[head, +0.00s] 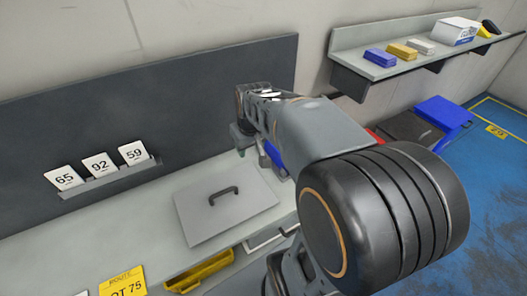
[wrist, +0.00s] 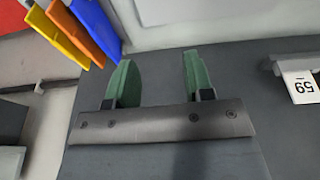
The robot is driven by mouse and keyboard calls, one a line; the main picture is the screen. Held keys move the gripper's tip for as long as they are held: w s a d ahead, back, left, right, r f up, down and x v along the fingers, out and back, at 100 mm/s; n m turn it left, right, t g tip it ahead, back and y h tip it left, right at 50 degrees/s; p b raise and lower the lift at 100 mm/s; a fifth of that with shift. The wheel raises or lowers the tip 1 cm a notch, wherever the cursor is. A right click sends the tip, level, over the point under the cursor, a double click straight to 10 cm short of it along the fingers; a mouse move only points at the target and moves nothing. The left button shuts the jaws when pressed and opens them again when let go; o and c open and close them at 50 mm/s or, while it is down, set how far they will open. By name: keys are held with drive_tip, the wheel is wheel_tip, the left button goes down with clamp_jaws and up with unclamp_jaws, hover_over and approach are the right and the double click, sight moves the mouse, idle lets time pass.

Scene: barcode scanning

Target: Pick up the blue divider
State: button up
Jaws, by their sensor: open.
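The blue divider (wrist: 98,24) shows in the wrist view at the top left, beside an orange divider (wrist: 76,32) and a yellow one (wrist: 52,36). They stand slanted side by side, and the picture's top edge cuts off the blue and orange ones. My gripper (wrist: 157,75) is open, its two green fingers apart with nothing between them. The blue divider is left of the fingers in that view, apart from them. In the head view a blue piece (head: 275,156), likely this divider, shows behind my arm, mostly hidden.
A grey lidded panel with a handle (head: 226,210) lies on the bench. Number cards (head: 101,165) stand in a rack on the dark back panel (head: 150,105). A wall shelf (head: 345,65) at right holds small blocks and a box. A yellow bin (head: 200,271) is at the front.

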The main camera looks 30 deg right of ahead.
approach(274, 151)
drive_tip(key=shift+g, duration=0.5)
drive_tip(key=f, duration=0.1)
drive_tip(key=w+f, duration=0.1)
drive_tip(key=f, duration=0.1)
drive_tip(key=w+d+f, duration=0.1)
drive_tip(key=f, duration=0.1)
drive_tip(key=shift+w+f, duration=0.2)
drive_tip(key=shift+f, duration=0.05)
drive_tip(key=shift+w+d+f+p, duration=0.1)
drive_tip(key=shift+w+f, duration=0.1)
drive_tip(key=shift+f, duration=0.8)
drive_tip(key=shift+w+f+p, duration=0.1)
drive_tip(key=shift+w+f, duration=0.1)
drive_tip(key=shift+f, duration=0.8)
drive_tip(key=shift+w+d+f+p, duration=0.1)
drive_tip(key=shift+w+f, duration=0.1)
drive_tip(key=shift+f, duration=0.8)
drive_tip(key=shift+c, duration=0.5)
clamp_jaws()
